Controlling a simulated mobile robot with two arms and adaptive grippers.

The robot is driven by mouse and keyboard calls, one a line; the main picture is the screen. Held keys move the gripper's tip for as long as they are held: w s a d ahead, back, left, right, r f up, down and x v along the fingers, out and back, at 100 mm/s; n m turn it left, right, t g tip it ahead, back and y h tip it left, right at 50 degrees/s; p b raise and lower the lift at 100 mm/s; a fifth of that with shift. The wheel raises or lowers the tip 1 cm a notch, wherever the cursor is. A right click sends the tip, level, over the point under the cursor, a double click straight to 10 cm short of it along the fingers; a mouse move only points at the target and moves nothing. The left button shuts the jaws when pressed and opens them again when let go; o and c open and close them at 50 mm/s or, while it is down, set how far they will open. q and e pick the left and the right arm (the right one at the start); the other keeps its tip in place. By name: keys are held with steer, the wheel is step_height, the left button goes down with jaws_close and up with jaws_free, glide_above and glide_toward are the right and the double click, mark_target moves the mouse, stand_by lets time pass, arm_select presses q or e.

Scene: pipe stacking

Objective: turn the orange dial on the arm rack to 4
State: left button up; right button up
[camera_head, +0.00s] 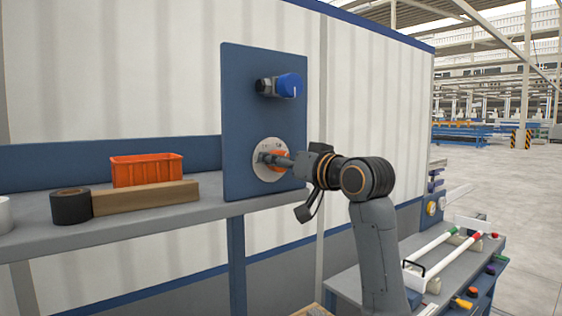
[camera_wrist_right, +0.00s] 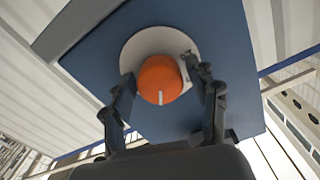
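The orange dial (camera_wrist_right: 160,80) is round with a pale pointer line and sits on a round white plate (camera_wrist_right: 152,42) on a blue upright panel. In the wrist view its pointer points down toward my gripper. In the head view the dial (camera_head: 282,153) is partly hidden behind my right gripper (camera_head: 272,158). In the wrist view the fingers of my right gripper (camera_wrist_right: 161,73) stand apart on either side of the dial, very close to it; firm contact is not clear. The plate's markings are too small to read. My left gripper is out of view.
An orange bin (camera_head: 147,170), a wooden block (camera_head: 150,197) and a black tape roll (camera_head: 70,206) stand on the grey shelf at left. A table with pipes (camera_head: 435,246) is at lower right.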

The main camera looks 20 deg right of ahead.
steer(key=c, duration=0.8)
steer(key=shift+o, duration=0.2)
steer(key=shift+m, duration=0.4)
steer(key=m, duration=0.5)
steer(key=shift+r+m, duration=0.1)
steer(key=shift+m, duration=0.2)
steer(key=m, duration=0.5)
steer(key=shift+m, duration=0.3)
steer(key=o, duration=1.1)
steer(key=shift+d, duration=0.1)
steer(key=shift+o, duration=0.2)
